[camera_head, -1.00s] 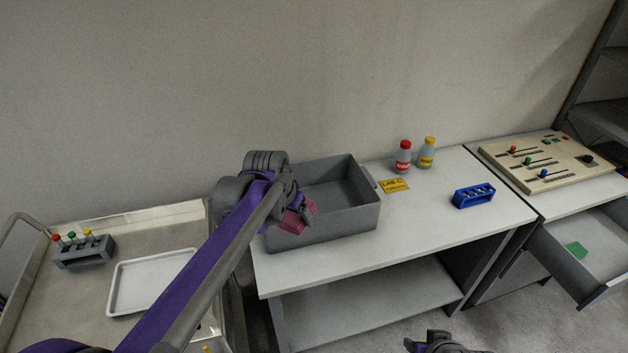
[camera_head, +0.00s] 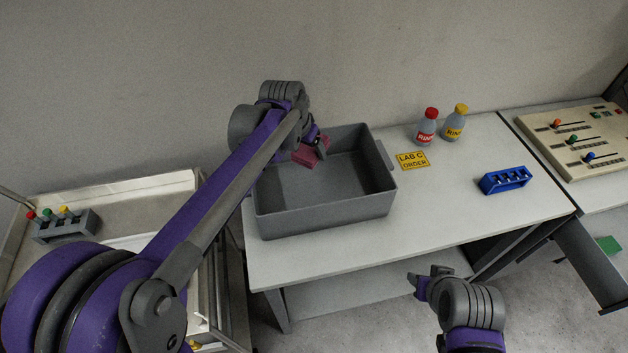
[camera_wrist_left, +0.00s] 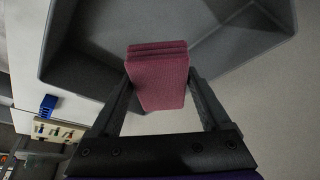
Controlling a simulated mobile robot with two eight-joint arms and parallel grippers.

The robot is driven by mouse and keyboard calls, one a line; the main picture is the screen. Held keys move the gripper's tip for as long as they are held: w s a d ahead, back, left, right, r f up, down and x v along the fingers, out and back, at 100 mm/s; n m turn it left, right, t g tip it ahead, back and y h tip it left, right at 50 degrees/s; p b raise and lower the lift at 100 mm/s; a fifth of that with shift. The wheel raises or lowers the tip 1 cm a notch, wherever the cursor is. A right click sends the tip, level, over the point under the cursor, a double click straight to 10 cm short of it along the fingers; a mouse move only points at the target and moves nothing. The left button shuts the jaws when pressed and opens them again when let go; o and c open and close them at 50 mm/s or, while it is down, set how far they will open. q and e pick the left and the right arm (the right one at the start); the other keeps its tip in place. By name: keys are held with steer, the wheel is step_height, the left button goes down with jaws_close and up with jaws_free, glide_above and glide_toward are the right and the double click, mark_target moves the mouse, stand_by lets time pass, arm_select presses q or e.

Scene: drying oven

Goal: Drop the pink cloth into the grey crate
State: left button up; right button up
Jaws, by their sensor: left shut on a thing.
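The pink cloth (camera_head: 310,152) is a folded block held by my left gripper (camera_head: 318,141), over the back part of the grey crate (camera_head: 330,222). In the left wrist view the cloth (camera_wrist_left: 158,78) sits between the two fingers of the left gripper (camera_wrist_left: 160,84), with the crate (camera_wrist_left: 88,62) beyond it. The visible crate floor is bare. The crate stands open on the left part of the white table. My right gripper (camera_head: 424,282) is in front of the table, low in the head view; its fingers are too small to tell open from shut.
Two bottles, one red-capped (camera_head: 427,127) and one yellow-capped (camera_head: 454,123), stand right of the crate. A yellow label (camera_head: 412,160) and a blue rack (camera_head: 505,180) lie on the table (camera_head: 450,215). A metal cart (camera_head: 130,195) with a grey rack (camera_head: 66,226) is at the left.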

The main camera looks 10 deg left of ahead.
arm_select(q)
step_height(320, 180, down, 4)
steer(key=shift+f+b, duration=0.1)
steer(key=shift+b, duration=0.75)
arm_select(e)
steer(key=f, duration=0.1)
steer(key=s+f, duration=0.1)
steer(key=f, duration=0.1)
arm_select(q)
steer(key=shift+w, duration=0.1)
steer(key=o, duration=1.4)
steer(key=shift+o, duration=0.2)
arm_select(e)
steer(key=shift+r, duration=0.1)
arm_select(q)
steer(key=shift+r, duration=0.2)
steer(key=v, duration=1)
steer(key=shift+r+p, duration=0.25)
steer(key=shift+p, duration=0.05)
arm_select(e)
steer(key=shift+w+r, duration=0.15)
steer(key=shift+r, duration=0.15)
